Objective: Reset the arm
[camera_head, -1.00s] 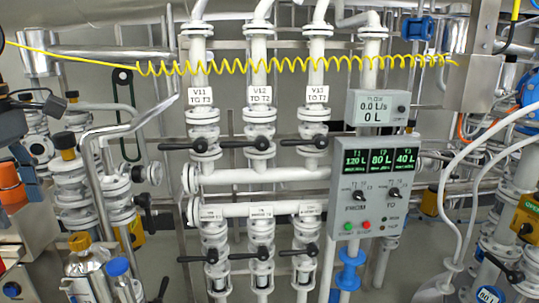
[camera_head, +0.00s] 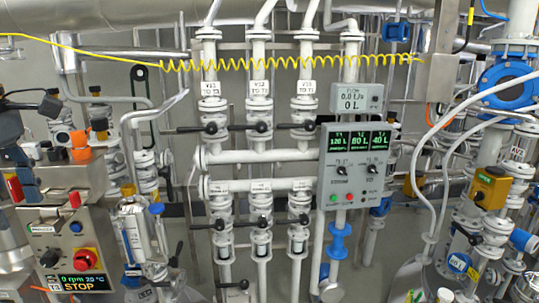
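Neither of my grippers shows in the head view. The task names an arm, but I cannot make out one of my arms for certain. A dark part with a blue band (camera_head: 27,185) stands at the left edge; I cannot tell whether it belongs to a machine.
White pipes (camera_head: 258,165) with several black-handled valves fill the middle. A yellow coiled cable (camera_head: 270,64) crosses above. A stirrer box (camera_head: 95,225) at lower left reads 0 rpm and STOP. A steel vessel (camera_head: 138,230) stands beside it. Blue flanges (camera_head: 510,85) and white hoses are at right.

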